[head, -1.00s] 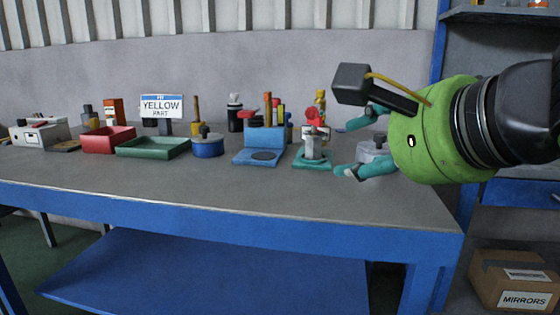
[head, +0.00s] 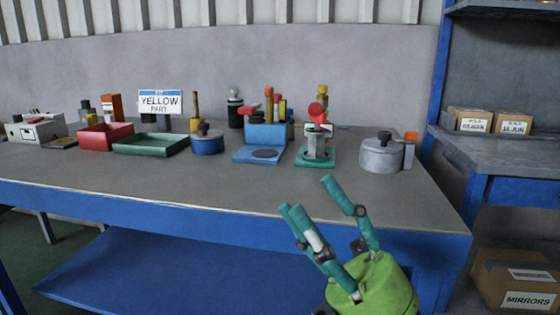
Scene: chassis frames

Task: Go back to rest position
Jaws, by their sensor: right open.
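My right gripper (head: 318,200) is at the lower right of the head view, in front of the workbench (head: 230,193) and overlapping its front edge. Its green body (head: 378,288) is at the bottom of the picture. Its teal fingers point up and to the left, spread apart with nothing between them. It is open and empty. My left gripper is not in view.
On the bench stand a red tray (head: 105,138), a green tray (head: 152,146), blue pot (head: 207,143), blue stand (head: 258,155), green-based press (head: 315,160) and grey pot (head: 381,158). A "YELLOW PART" sign (head: 160,102) stands behind. Shelves with boxes (head: 490,121) are at right. The front bench surface is clear.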

